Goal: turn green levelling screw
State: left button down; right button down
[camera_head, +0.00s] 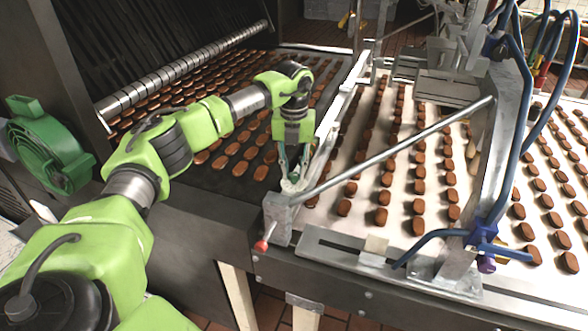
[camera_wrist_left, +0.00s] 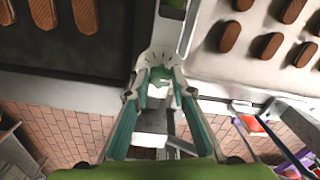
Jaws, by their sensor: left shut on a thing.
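My left gripper (camera_head: 290,176) points down at the corner between the dark oven belt and the white belt. In the left wrist view my left gripper (camera_wrist_left: 158,88) has its two teal-sided fingers closed in on the green levelling screw (camera_wrist_left: 160,77). Only a little green of the screw shows between the fingertips. A pale, curved plate with dark marks (camera_wrist_left: 161,55) surrounds the screw on its far side. In the head view the screw is hidden by the fingers. My right gripper is in neither view.
A grey diagonal bar (camera_head: 395,150) and a red-tipped lever (camera_head: 261,246) are close to my left gripper. Rows of brown biscuits lie on the dark belt (camera_head: 225,190) and the white belt (camera_head: 325,218). A green motor (camera_head: 50,150) stands at left.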

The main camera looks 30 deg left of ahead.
aim_at(294, 174)
pick_arm(q)
jog(key=shift+s+f+n, duration=0.1)
jog(key=shift+n, duration=0.4)
jog(key=c, duration=1.8)
grip_release()
jog(key=shift+o, duration=0.2)
notch_tip(294, 174, up, 12)
jog(key=shift+f, duration=0.1)
